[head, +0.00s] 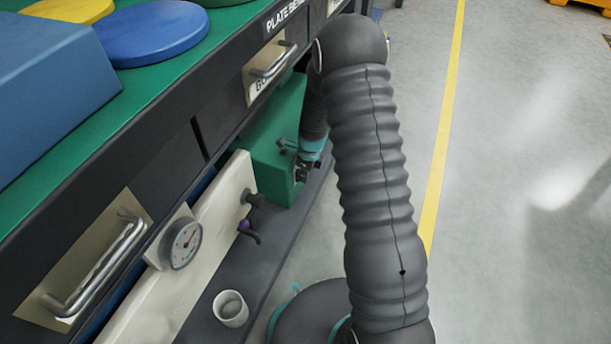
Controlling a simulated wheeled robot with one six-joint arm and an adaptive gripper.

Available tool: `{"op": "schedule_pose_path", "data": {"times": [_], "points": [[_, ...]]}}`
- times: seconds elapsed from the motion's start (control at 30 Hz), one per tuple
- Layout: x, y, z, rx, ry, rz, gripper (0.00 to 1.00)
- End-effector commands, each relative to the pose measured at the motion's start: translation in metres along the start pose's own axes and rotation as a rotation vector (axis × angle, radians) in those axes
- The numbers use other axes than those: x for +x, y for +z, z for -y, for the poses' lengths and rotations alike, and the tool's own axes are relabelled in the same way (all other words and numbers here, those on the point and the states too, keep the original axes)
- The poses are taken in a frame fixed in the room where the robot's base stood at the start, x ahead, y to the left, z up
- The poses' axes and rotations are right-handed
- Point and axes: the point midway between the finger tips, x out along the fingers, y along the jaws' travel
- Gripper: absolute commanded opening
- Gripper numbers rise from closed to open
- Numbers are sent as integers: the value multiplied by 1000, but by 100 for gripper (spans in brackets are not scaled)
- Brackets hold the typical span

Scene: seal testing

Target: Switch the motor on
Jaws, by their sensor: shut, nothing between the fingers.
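A green box-shaped unit (270,155), which looks like the motor housing, stands on the dark lower shelf under the bench. My gripper (301,174) is at its right-hand side, close to or touching that face; I cannot tell which. The gripper is shut with nothing seen in it. It is small in the view, and its fingertips are partly lost against the dark parts there. I cannot make out a switch on the green unit or its setting.
A pale panel (220,205) carries a round gauge (181,243) and a valve with a dark handle (249,232). A white cup (230,308) stands on the shelf. Drawer handles (98,267) stick out from the bench. The floor at right, beyond a yellow line (446,130), is clear.

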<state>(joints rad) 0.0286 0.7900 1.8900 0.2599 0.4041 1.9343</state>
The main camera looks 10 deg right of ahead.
Motion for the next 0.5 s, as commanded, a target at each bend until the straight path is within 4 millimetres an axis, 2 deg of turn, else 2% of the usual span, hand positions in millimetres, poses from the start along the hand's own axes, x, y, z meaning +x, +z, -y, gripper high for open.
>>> {"op": "schedule_pose_path", "data": {"times": [0.1, 0.5], "points": [[-1, 5, -1, -1, 2, -1, 0], [-2, 5, 0, 0, 0, 0, 0]]}}
